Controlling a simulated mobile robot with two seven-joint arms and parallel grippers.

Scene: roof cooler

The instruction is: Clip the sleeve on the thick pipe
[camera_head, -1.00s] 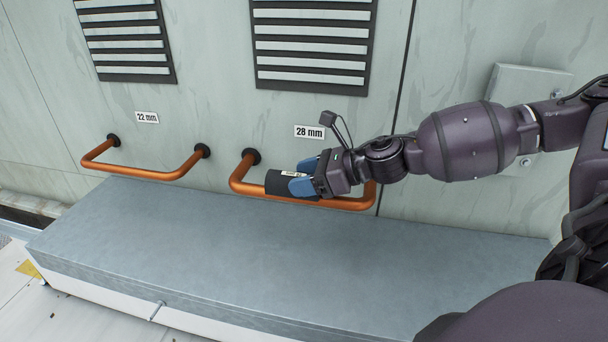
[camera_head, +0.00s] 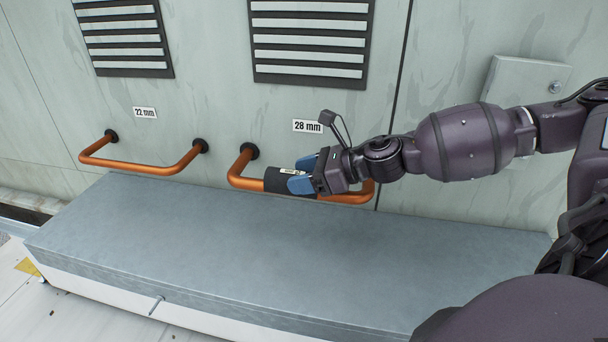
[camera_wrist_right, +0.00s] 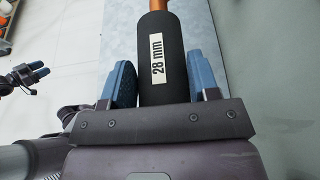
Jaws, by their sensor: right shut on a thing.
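The black sleeve (camera_head: 276,179) with a white "28 mm" label (camera_wrist_right: 158,57) lies in line with the front bar of the thick copper pipe (camera_head: 244,182). The pipe comes out of the sleeve's far end in the right wrist view (camera_wrist_right: 154,5), and the sleeve appears to be around it. Whether its slit is fully closed is hidden. My right gripper (camera_head: 300,182) is shut on the sleeve, with a blue finger on each side. My left gripper (camera_wrist_right: 32,75) shows small at the left of the right wrist view, away from the pipe; its opening is unclear.
The thinner copper pipe (camera_head: 140,169) under the "22 mm" label (camera_head: 145,113) is to the left. The "28 mm" wall label (camera_head: 307,127) is above the thick pipe. A grey ledge (camera_head: 270,260) below is clear. Vents and a grey box (camera_head: 525,85) are on the wall.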

